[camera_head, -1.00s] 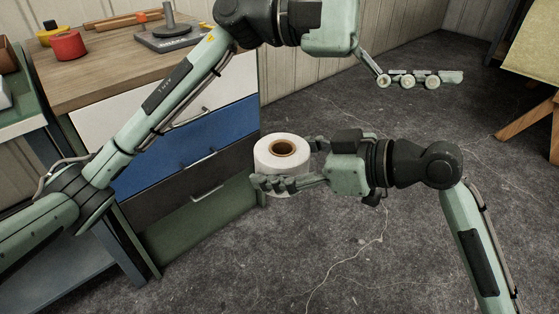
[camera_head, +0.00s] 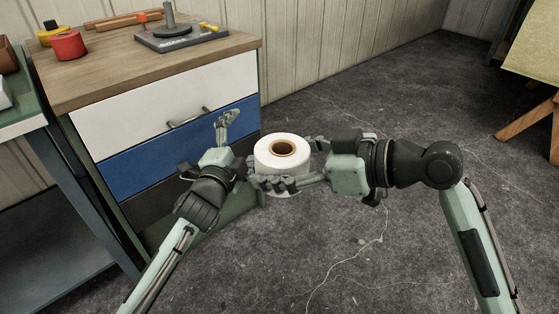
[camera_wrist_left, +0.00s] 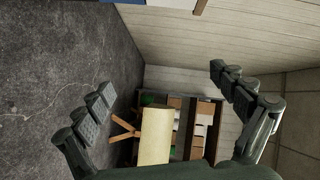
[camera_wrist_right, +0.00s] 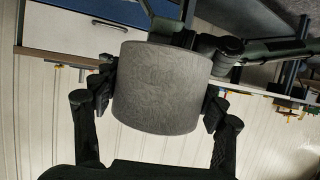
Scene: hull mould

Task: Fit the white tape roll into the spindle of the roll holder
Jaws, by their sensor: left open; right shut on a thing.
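The white tape roll (camera_head: 274,153) is held upright above the floor, its brown core opening facing up. My right gripper (camera_head: 285,168) is shut on its sides; the right wrist view shows the roll (camera_wrist_right: 158,90) between both fingers. My left gripper (camera_head: 240,140) is open and empty just left of the roll, in front of the drawers. In the left wrist view its fingers (camera_wrist_left: 161,80) are spread with nothing between them. The roll holder (camera_head: 181,40), a dark base with an upright grey spindle (camera_head: 168,14), stands on the cabinet top, with nothing white on the spindle.
The wooden cabinet top (camera_head: 130,70) also bears a red roll (camera_head: 68,45), a yellow one (camera_head: 49,36) and wooden bars (camera_head: 122,20). The drawer front with its handle (camera_head: 188,118) is behind my left gripper. Open floor lies to the right, before a wooden-legged stand (camera_head: 525,122).

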